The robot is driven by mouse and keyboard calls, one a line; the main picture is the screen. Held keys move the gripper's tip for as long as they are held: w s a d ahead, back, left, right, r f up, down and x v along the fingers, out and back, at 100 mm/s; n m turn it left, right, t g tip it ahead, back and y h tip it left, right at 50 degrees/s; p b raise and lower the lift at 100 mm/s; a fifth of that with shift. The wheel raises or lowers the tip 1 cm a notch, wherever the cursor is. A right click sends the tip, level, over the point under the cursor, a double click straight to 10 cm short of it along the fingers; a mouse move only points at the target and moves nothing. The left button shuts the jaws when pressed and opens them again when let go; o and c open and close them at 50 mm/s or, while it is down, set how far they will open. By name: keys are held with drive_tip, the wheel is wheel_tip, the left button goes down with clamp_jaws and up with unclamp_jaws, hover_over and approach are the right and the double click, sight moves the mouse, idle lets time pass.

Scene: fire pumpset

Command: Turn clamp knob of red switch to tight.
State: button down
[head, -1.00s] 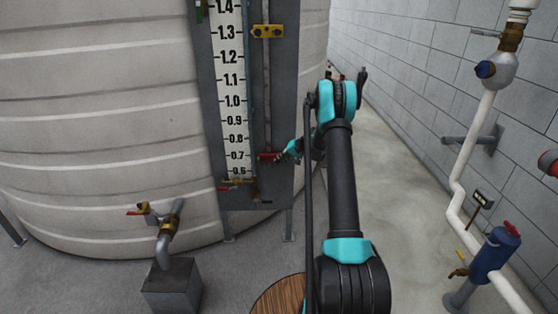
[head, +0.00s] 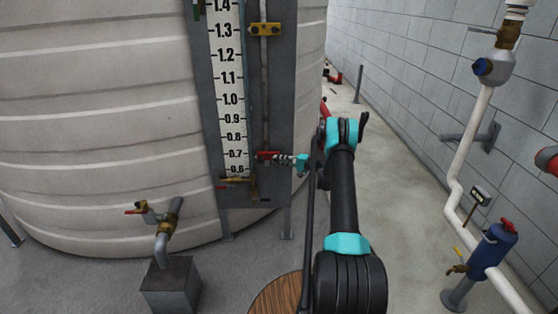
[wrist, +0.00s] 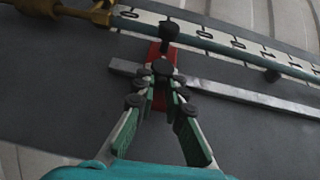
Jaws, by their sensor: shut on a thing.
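The red switch (head: 268,154) is mounted low on the level gauge, near the 0.7 mark. It shows in the wrist view as a red plate (wrist: 154,50) crossing a grey bar. A dark round clamp knob (wrist: 162,68) is at the plate's near part, and another black knob (wrist: 168,32) stands at its far end. My gripper (wrist: 161,82) has its fingertips drawn together around the near knob and seems shut on it. In the head view my gripper (head: 286,159) reaches the switch from the right. Whether the knob is tight cannot be seen.
The gauge board (head: 229,80) stands against the large ribbed tank (head: 100,90). A yellow bracket (head: 266,29) is above and a brass valve (head: 237,181) just below the switch. A red-handled tank valve (head: 150,211) is lower left.

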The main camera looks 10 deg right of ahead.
drive_tip(key=shift+y, duration=0.3)
idle(0.4)
drive_tip(key=c, duration=1.6)
unclamp_jaws()
drive_tip(key=v, duration=1.2)
drive_tip(key=shift+f, duration=0.1)
